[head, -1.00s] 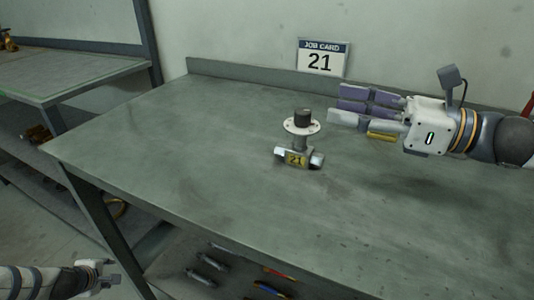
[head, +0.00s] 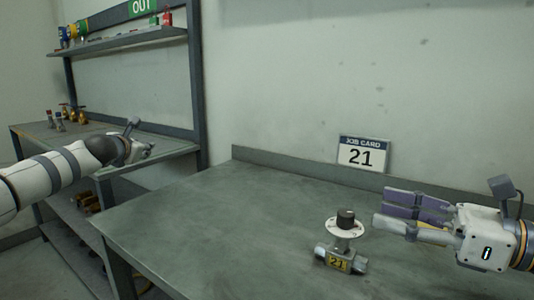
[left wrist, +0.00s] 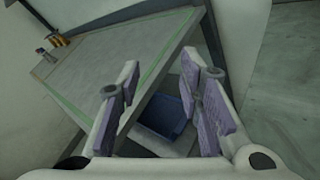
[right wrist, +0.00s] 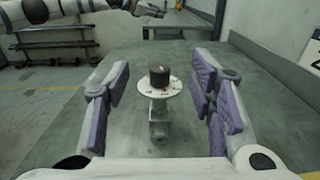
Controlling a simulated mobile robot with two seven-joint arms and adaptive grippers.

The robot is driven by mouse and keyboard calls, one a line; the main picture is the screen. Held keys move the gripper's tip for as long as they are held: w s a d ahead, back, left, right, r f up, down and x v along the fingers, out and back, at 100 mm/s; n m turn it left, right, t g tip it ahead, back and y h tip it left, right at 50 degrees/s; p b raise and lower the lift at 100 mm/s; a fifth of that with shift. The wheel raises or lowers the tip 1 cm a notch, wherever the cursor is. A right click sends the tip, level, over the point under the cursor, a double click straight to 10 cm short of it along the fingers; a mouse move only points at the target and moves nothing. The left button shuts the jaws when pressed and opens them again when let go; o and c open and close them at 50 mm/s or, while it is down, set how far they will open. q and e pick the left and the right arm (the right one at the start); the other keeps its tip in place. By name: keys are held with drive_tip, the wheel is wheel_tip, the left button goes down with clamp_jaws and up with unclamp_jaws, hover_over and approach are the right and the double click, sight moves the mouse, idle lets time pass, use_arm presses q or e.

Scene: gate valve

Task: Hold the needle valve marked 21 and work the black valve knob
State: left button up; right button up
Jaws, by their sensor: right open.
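The needle valve marked 21 (head: 340,261) stands on the workbench, with a yellow tag on its body. Its black knob (head: 345,218) sits on top, above a round white plate. My right gripper (head: 383,213) is open, just right of the knob and apart from it. In the right wrist view the valve's knob (right wrist: 160,76) lies ahead, centred between the open fingers. My left gripper (head: 150,150) is raised at the left, away from the valve, by the other bench. In the left wrist view its fingers (left wrist: 163,100) are spread apart with nothing between them.
A job card reading 21 (head: 363,153) stands at the back of the workbench (head: 200,220). A second bench (head: 160,147) at the left holds several brass valves (head: 70,113), under a shelf. A blue bin (left wrist: 165,115) shows below it. The workbench left of the valve is clear.

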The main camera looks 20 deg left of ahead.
use_arm(q)
drive_tip(key=s+d+r+m+g+h, duration=0.1)
drive_tip(key=d+r+g+h, duration=0.15)
drive_tip(key=d, duration=1.35)
drive_tip(key=d+r+m+g+h, duration=0.2)
drive_tip(key=d+r+h, duration=0.15)
drive_tip(key=d, duration=1.35)
use_arm(e)
approach(342, 243)
drive_tip(key=shift+w+a+f, duration=0.25)
drive_tip(key=shift+w+a, duration=0.25)
drive_tip(key=shift+a, duration=0.05)
drive_tip(key=shift+w+a+f, duration=0.2)
drive_tip(key=shift+w+a, duration=0.35)
drive_tip(key=x, duration=0.6)
drive_tip(key=shift+w+a, duration=0.1)
drive_tip(key=shift+a, duration=0.2)
use_arm(q)
drive_tip(key=s+d+r+m+g+h, duration=0.2)
drive_tip(key=s+d+m+g, duration=0.5)
drive_tip(key=s+d, duration=1.1)
drive_tip(key=shift+s+d+h, duration=0.15)
drive_tip(key=shift+d+h, duration=0.45)
drive_tip(key=shift+d, duration=0.35)
use_arm(e)
drive_tip(key=shift+w+a, duration=0.1)
drive_tip(key=shift+a, duration=0.3)
use_arm(q)
drive_tip(key=shift+g, duration=0.25)
